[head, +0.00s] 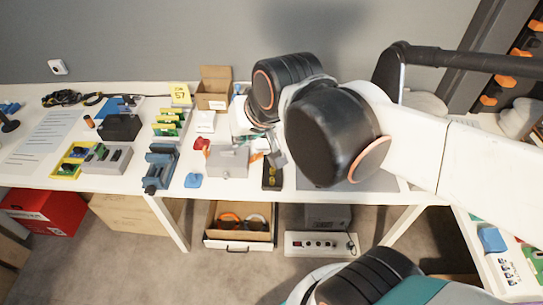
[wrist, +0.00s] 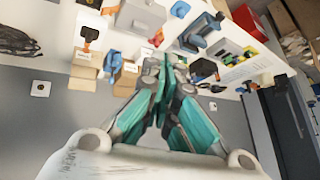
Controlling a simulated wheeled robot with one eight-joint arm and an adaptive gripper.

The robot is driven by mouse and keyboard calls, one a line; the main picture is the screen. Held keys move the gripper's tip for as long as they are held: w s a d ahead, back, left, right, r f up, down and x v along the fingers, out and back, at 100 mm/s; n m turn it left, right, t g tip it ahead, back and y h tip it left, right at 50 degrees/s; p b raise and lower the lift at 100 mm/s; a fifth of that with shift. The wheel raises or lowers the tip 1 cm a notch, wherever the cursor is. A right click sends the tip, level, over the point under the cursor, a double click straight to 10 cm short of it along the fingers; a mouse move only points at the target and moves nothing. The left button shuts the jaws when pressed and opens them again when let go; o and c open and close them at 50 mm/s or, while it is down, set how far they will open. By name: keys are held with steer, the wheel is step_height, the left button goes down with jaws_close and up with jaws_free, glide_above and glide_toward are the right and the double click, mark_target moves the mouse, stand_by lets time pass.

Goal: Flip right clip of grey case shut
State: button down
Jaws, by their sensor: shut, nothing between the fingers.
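The grey case (head: 228,161) sits on the white table, left of my arm, and looks closed. A small latch shows on its front face, but I cannot make out the right clip or its position. In the wrist view what looks like the same grey case (wrist: 140,18) is at the top, past my fingertips.
A blue clamp-like tool (head: 160,167) stands left of the case. Red (head: 201,144) and blue (head: 193,181) small items lie beside it. A black tray (head: 271,181) is to its right. An open cardboard box (head: 213,99) stands behind. Open table is scarce around the case.

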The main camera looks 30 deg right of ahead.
steer(key=w+m+y, duration=0.1)
steer(key=w+m, duration=0.5)
steer(key=w, duration=0.4)
steer(key=m+g+y+b, duration=0.2)
steer(key=m+g+b, duration=0.1)
steer(key=m, duration=0.7)
glide_above(255, 157)
steer(key=s, duration=0.2)
step_height(255, 157, down, 15)
steer(key=s+d+f+m+y+b, duration=0.1)
steer(key=s+d+f+m, duration=0.3)
steer(key=d+f, duration=0.4)
steer(key=shift+d+f+m+g, duration=0.4)
steer(key=shift+d+m, duration=0.4)
steer(key=shift+f, duration=0.1)
steer(key=b+x, duration=0.3)
steer(key=x, duration=0.6)
steer(key=shift+w+a+f+b, duration=0.15)
steer(key=shift+a+f+b, duration=0.15)
steer(key=shift+b, duration=0.1)
steer(key=shift+r, duration=0.1)
